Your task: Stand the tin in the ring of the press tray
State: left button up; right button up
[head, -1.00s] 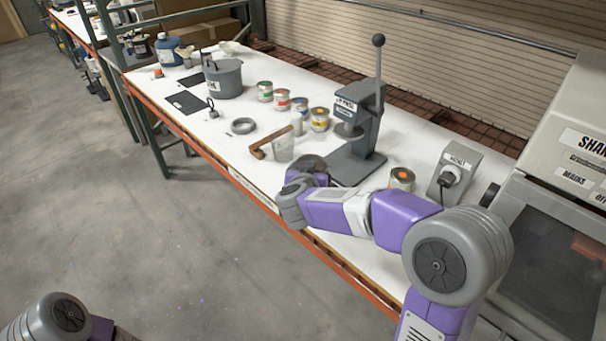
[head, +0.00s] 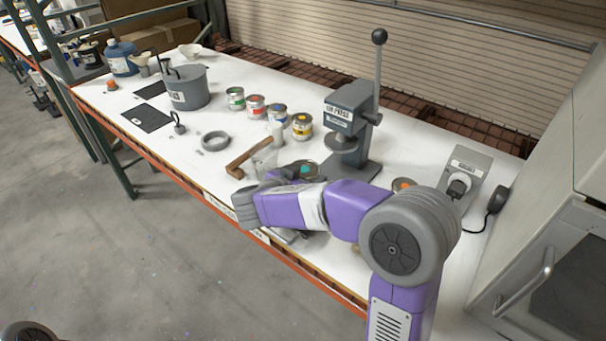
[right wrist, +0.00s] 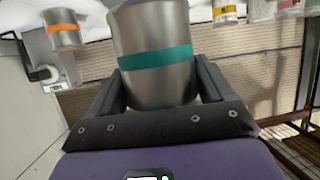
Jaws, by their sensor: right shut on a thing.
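The tin (right wrist: 155,55) is metal with a teal band and sits between the two fingers of my right gripper (right wrist: 160,85), which is shut on it. In the head view, the tin's dark top with a teal spot (head: 304,171) shows behind my right arm, just left of the press base. My forearm hides the tin's lower part and most of the gripper there. The grey lever press (head: 345,118) stands with its dark base tray (head: 358,172) on the bench. I cannot make out the tray's ring.
An orange-marked tin (head: 402,184) stands right of the press, partly behind my arm, near the mains box (head: 463,175). Left of the held tin are a clear cup (head: 265,160), a wooden-handled tool (head: 242,163) and a grey ring (head: 215,141). Several colour tins (head: 256,107) stand behind.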

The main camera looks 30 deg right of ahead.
notch_tip(320, 180, down, 5)
jog(key=shift+b, duration=1.1)
jog(key=shift+w+f, duration=0.1)
jog(key=shift+f, duration=0.2)
jog(key=shift+r, duration=0.1)
jog(key=shift+f, duration=0.2)
jog(key=o, duration=1.1)
jog(key=shift+r, duration=0.15)
jog(key=shift+a+r, duration=0.2)
jog(key=shift+a, duration=0.1)
jog(key=p+v, duration=0.3)
jog(key=v, duration=0.8)
jog(key=shift+s+a, duration=0.15)
jog(key=shift+s, duration=0.1)
